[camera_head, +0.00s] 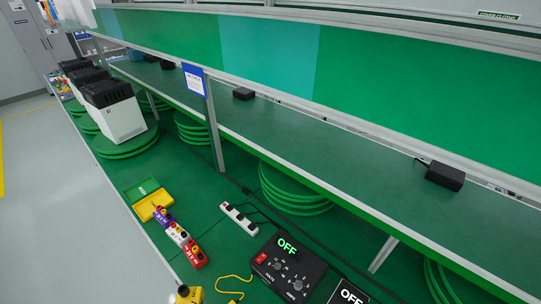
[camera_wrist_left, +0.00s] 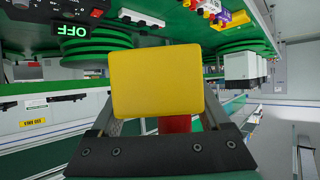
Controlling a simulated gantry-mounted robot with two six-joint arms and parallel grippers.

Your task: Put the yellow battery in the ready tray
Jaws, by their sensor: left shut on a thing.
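My left gripper (camera_wrist_left: 165,120) is shut on the yellow battery (camera_wrist_left: 157,78), whose flat yellow face fills the middle of the left wrist view. A red part (camera_wrist_left: 176,124) shows just below it between the fingers. In the head view a yellow block with dark tops (camera_head: 188,295) shows at the bottom edge, partly cut off; it looks like the same battery. A green tray (camera_head: 140,188) and a yellow tray (camera_head: 153,206) lie side by side on the green bench; their lettering is too small to read, so I cannot tell which is the ready tray. My right gripper is not in view.
Purple (camera_head: 164,216), white (camera_head: 178,234) and red (camera_head: 195,257) batteries stand in a row below the yellow tray. A power strip (camera_head: 239,218) and a black supply reading OFF (camera_head: 289,268) are to the right. A yellow cable (camera_head: 233,278) lies nearby.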

